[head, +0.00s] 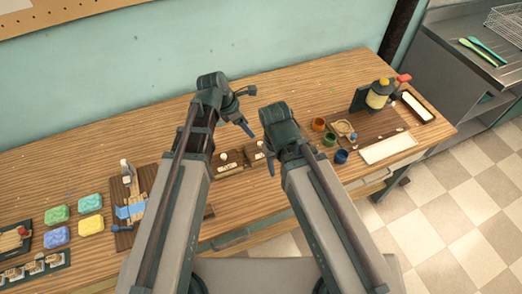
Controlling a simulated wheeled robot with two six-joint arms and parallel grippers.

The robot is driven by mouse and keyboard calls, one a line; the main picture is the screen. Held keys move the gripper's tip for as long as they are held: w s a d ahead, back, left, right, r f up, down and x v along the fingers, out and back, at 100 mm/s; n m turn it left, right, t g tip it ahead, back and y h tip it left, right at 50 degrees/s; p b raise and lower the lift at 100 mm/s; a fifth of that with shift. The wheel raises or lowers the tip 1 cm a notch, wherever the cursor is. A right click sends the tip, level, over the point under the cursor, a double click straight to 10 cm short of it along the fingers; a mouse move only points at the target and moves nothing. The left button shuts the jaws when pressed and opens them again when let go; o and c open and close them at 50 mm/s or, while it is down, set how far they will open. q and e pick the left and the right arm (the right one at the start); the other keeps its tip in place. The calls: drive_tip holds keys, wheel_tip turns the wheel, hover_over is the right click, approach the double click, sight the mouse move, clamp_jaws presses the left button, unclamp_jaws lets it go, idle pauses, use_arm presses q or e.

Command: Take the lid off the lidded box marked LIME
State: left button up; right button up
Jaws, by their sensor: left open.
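Two small wooden lidded boxes with pale knobs stand mid-table between my arms. The left box (228,170) has a light label on its front. The right box (256,156) is partly hidden by my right arm. The labels are too small to read, so I cannot tell which is marked LIME. Both lids appear to be on. My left gripper (246,112) is open and empty, above and behind the boxes in the picture. My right gripper (270,160) is mostly hidden by its own arm, close to the right box; its jaws do not show clearly.
Coloured soap bars (90,226) and a wooden tray with a blue band (130,211) are at left. Small coloured cups (318,125), a yellow dispenser (378,94) and a white tray (388,148) are at right. The table's back middle is clear.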

use_arm(q)
drive_tip(key=b, duration=0.6)
hover_over(259, 143)
drive_tip(key=s+a, duration=0.1)
drive_tip(key=a, duration=0.1)
wheel_tip(259, 143, down, 7)
drive_tip(key=shift+d+r, duration=0.1)
drive_tip(key=shift+d, duration=0.05)
drive_tip(key=shift+r, duration=0.1)
use_arm(e)
wheel_tip(259, 143, down, 7)
drive_tip(key=shift+r, duration=0.15)
use_arm(q)
drive_tip(key=b+x, duration=0.4)
drive_tip(key=x, duration=0.1)
drive_tip(key=shift+f+b, duration=0.25)
drive_tip(key=shift+b, duration=0.15)
use_arm(e)
wheel_tip(259, 143, down, 5)
use_arm(q)
drive_tip(key=shift+r, duration=0.1)
use_arm(e)
drive_tip(key=shift+r, duration=0.1)
use_arm(q)
clamp_jaws()
